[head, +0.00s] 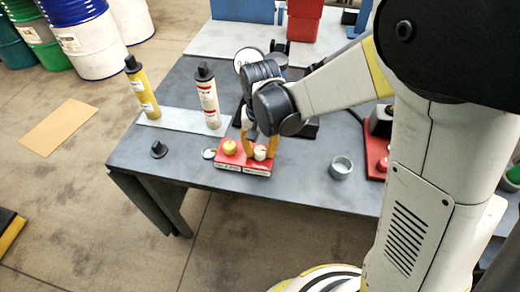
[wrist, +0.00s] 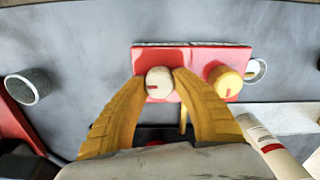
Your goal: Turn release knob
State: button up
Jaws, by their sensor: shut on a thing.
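A red block (head: 232,163) with two knobs lies on the grey table; it also shows in the wrist view (wrist: 193,58). One knob is yellow (head: 229,147), at the left in the head view and at the right in the wrist view (wrist: 225,81). The other is a cream knob (wrist: 159,83) with a red mark on its face; it also shows in the head view (head: 260,153). My gripper (wrist: 160,80) comes down over the block with its yellow fingers shut on the cream knob, one finger on each side. I cannot tell which knob is the release knob.
A yellow bottle (head: 140,88) and a white bottle (head: 208,96) stand on a pale strip behind the block. A grey cup (head: 341,167) is to its right, a black cap (head: 158,149) to its left. The table's front edge is close to the block.

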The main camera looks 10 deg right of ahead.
aim_at(261, 150)
jog(key=o, duration=1.2)
notch_tip(261, 150, up, 12)
jog(key=shift+d, duration=0.1)
jog(key=s+d+r+n+t, duration=0.1)
jog(key=s+d+r+t, duration=0.2)
jog(key=s+d+t, duration=0.4)
jog(key=s+d, duration=0.4)
jog(key=d, duration=0.2)
jog(key=shift+s+d+r+n, duration=0.15)
jog(key=shift+d+r+n, duration=0.05)
jog(key=shift+n, duration=0.1)
